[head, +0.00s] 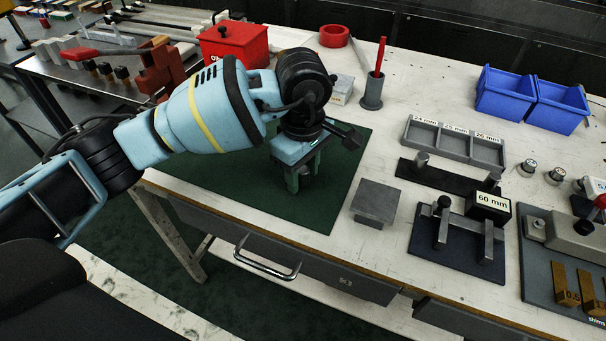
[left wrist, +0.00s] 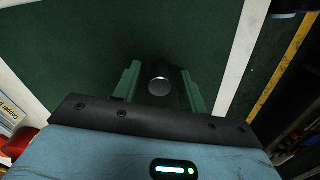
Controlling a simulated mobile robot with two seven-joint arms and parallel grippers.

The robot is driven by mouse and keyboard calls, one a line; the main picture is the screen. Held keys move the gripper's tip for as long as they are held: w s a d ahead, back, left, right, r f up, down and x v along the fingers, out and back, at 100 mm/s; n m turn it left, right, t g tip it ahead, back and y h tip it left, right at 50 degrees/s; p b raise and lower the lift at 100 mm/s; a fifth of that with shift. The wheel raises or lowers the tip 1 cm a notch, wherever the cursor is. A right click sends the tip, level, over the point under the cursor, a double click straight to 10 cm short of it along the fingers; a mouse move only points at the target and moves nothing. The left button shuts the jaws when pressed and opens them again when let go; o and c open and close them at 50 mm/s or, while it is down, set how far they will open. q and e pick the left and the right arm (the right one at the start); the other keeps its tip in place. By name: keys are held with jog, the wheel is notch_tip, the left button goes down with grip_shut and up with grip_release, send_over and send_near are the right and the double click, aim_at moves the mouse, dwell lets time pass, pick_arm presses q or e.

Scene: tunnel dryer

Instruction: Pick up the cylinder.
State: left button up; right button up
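The cylinder (left wrist: 160,86) is a short dark metal piece with a lighter round end, seen in the left wrist view over the green mat. My left gripper (left wrist: 162,92) has its two green fingers on either side of it, with a visible gap at the left finger; the gap at the right finger is harder to judge. In the head view my left gripper (head: 304,177) points down close to the green mat (head: 220,180). The cylinder is not clearly visible there, hidden by the gripper. My right gripper is in neither view.
A grey block (head: 375,202) stands right of the mat. Farther right are a grey three-slot tray (head: 455,142), a fixture marked 60 mm (head: 488,206) and blue bins (head: 505,95). A red box (head: 235,44) and a grey holder with a red rod (head: 372,92) stand behind.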

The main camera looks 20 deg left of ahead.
aim_at(303, 171)
pick_arm(q)
grip_shut()
jog(key=shift+r, duration=0.2)
jog(key=shift+r, duration=0.65)
jog(key=shift+s+d+r, duration=0.1)
jog(key=shift+s+r, duration=0.15)
jog(key=shift+r, duration=0.8)
jog(key=s+d+r, duration=0.1)
jog(key=s+d, duration=0.3)
jog(key=s, duration=1.1)
jog(key=shift+d+p, duration=0.2)
jog(key=shift+p, duration=0.2)
